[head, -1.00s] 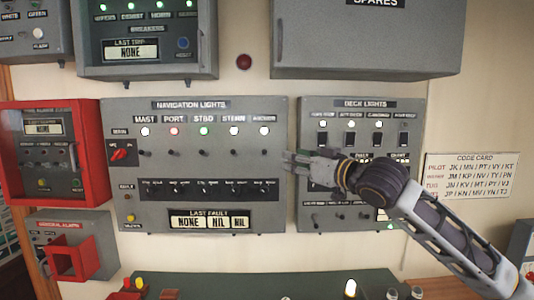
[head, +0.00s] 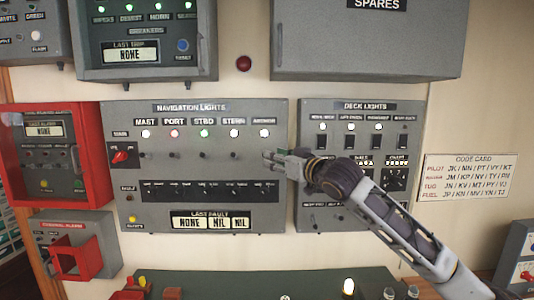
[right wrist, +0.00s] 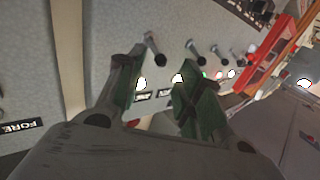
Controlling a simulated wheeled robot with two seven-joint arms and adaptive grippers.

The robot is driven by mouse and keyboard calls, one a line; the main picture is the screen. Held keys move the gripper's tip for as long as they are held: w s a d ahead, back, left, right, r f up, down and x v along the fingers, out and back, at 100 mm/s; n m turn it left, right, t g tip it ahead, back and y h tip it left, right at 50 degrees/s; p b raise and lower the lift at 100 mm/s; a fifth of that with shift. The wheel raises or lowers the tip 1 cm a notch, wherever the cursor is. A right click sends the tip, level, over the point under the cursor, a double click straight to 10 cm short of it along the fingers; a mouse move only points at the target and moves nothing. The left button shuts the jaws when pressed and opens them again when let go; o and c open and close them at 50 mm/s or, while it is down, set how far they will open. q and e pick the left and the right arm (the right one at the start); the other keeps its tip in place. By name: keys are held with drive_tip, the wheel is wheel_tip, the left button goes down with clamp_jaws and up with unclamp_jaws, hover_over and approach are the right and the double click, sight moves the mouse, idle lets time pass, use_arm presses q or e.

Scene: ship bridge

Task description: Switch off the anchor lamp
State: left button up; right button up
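The navigation lights panel (head: 195,216) hangs on the wall in the middle of the head view. Its anchor lamp (head: 264,133), at the right end of the lamp row, is lit white. My right gripper (head: 268,159) is just below that lamp and hides the toggle there. In the right wrist view, the gripper (right wrist: 160,66) is open, with its two green-padded fingers apart. A dark toggle (right wrist: 155,48), apparently the anchor one, shows in line with the gap between them. I cannot tell whether a finger touches it. My left gripper is out of view.
The stern toggle (head: 234,155) is close left of the gripper. The deck lights panel (head: 389,104) is behind my right forearm. A grey spares cabinet (head: 365,45) is above, a red-framed box (head: 102,150) at left, and a console (head: 240,284) below.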

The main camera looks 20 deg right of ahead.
drive_tip(key=shift+p+x, duration=0.75)
drive_tip(key=shift+x, duration=1.8)
drive_tip(key=shift+a, duration=0.1)
clamp_jaws()
